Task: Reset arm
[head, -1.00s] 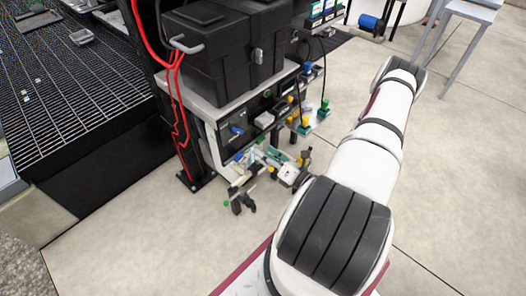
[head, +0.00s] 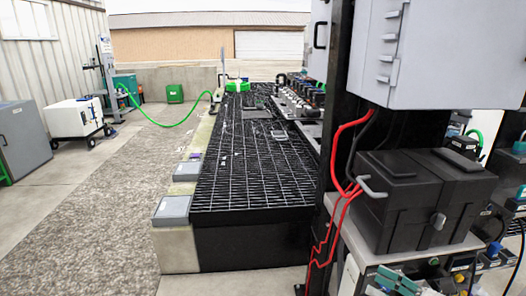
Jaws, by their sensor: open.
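Neither my arm nor my gripper shows in the head view now. The task names no other object. The black case (head: 425,195) with a grey handle sits on a pale stand at the right. Red cables (head: 338,185) run down beside the dark post to the left of it.
A long black grated platform (head: 255,165) stretches away in the middle, with small flat pieces on it. A grey cabinet (head: 440,50) hangs at the upper right. A gravel strip (head: 120,205) lies open at the left. A white wheeled box (head: 75,118) stands farther back.

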